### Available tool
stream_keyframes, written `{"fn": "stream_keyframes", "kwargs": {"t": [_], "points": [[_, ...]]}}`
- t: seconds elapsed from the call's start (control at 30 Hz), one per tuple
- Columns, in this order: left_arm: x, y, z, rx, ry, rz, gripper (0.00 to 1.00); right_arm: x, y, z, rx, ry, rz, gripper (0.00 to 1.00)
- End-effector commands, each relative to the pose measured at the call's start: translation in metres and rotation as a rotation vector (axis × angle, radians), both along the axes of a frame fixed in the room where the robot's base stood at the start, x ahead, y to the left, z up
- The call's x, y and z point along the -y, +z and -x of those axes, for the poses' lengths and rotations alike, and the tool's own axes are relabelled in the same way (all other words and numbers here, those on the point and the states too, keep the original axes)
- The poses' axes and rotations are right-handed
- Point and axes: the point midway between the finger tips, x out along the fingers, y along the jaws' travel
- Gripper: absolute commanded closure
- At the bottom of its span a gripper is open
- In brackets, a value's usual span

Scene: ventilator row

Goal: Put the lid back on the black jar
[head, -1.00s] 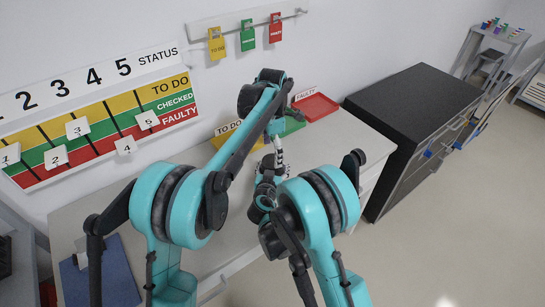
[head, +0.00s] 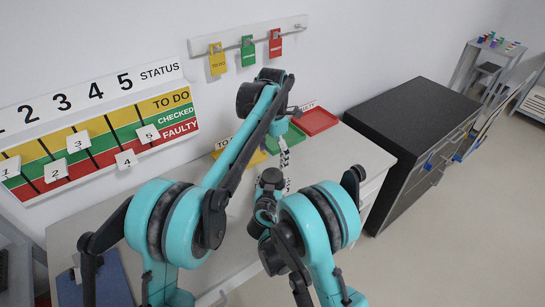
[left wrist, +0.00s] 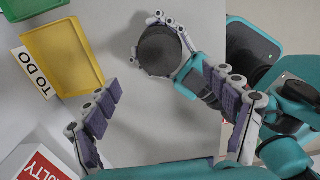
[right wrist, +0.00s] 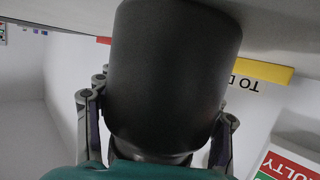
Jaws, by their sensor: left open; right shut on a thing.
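The black jar (right wrist: 172,75) fills the middle of the right wrist view, with its narrower neck at the bottom of that inverted picture. My right gripper (right wrist: 160,108) is shut around its body. In the left wrist view the jar (left wrist: 160,50) shows from above as a dark round shape, with the right gripper's fingers around it. My left gripper (left wrist: 164,82) is open and empty, its fingers spread wide above the table, with the jar beyond them. In the head view the left gripper (head: 284,158) hangs over the table. I cannot make out a separate lid.
The table (left wrist: 125,135) is bare around the jar. A yellow tray (left wrist: 66,48) with a TO DO label and a green tray (left wrist: 32,8) lie at left in the left wrist view. A red tray (head: 316,121) and a dark cabinet (head: 400,115) stand farther right. A blue mat (head: 105,280) lies at the near left.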

Motion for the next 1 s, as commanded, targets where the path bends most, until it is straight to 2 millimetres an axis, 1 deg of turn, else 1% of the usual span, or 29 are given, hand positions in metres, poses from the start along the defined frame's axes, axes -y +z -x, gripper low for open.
{"fn": "stream_keyframes", "kwargs": {"t": [0.17, 0.27, 0.5, 0.63, 0.8, 1.0], "points": [[0.000, -0.006, 0.000, 0.000, -0.001, 0.000, 0.15, 0.000, 0.000, 0.000, 0.000, 0.000, 0.000, 1.00], [0.000, -0.018, 0.000, 0.000, -0.002, 0.000, 0.15, 0.000, 0.000, 0.000, 0.000, 0.000, 0.000, 1.00], [0.000, -0.056, 0.000, 0.000, -0.002, 0.000, 0.15, 0.000, 0.000, 0.000, 0.000, 0.000, 0.000, 1.00], [0.000, -0.071, 0.000, 0.000, -0.002, 0.000, 0.15, 0.000, 0.000, 0.000, 0.000, 0.000, 0.000, 1.00], [0.000, -0.080, 0.000, 0.000, -0.002, 0.000, 0.15, 0.000, 0.000, 0.000, 0.000, 0.000, 0.000, 1.00], [0.000, -0.081, 0.000, 0.000, -0.002, 0.000, 0.15, 0.000, 0.000, 0.000, 0.000, 0.000, -0.001, 1.00]]}}
